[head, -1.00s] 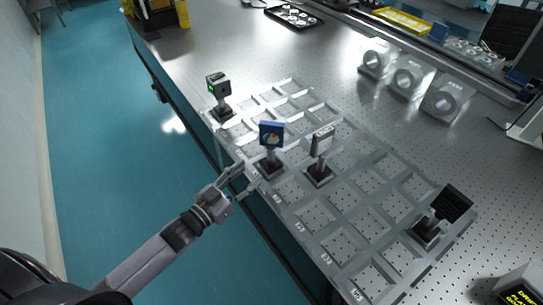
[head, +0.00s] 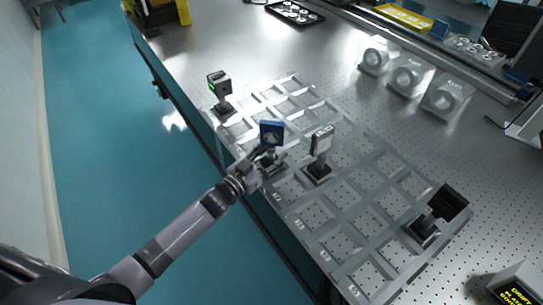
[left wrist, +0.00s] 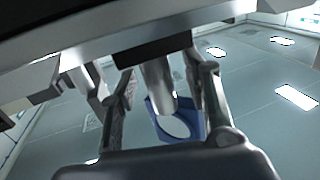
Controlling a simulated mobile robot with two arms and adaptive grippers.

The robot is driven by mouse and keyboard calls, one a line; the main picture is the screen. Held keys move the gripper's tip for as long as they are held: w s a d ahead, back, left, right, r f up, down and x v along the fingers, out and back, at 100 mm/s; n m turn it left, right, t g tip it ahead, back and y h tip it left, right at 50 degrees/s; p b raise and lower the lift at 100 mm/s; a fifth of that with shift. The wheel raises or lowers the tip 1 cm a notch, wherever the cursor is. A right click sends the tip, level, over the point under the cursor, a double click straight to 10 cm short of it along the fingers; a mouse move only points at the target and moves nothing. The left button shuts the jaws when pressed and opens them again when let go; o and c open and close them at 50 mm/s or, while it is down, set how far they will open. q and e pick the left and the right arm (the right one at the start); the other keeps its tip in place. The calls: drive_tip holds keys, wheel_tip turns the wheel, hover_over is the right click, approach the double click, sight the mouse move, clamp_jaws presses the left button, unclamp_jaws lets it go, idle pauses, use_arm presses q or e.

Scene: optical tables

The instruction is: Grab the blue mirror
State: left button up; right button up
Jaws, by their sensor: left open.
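The blue mirror (head: 271,132) stands upright on a post in a cell near the front edge of the grey grid rack (head: 340,228). My left gripper (head: 268,160) is open at the mirror's post, just below the blue head. In the left wrist view the blue mirror (left wrist: 180,124) shows between the two fingers of the left gripper (left wrist: 165,105), with a grey post in front of it. I cannot tell whether the fingers touch the post. The mirror's base is partly hidden by the gripper. My right gripper is not in view.
A white-faced mount (head: 321,143) stands close to the right of the blue mirror. A green-marked mount (head: 219,88) is at the rack's far left, and a black mount (head: 440,207) at the right. Several ring-shaped holders (head: 410,77) stand behind.

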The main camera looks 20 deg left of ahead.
use_arm(q)
clamp_jaws()
idle(0.4)
idle(0.4)
drive_tip(key=shift+r, duration=0.1)
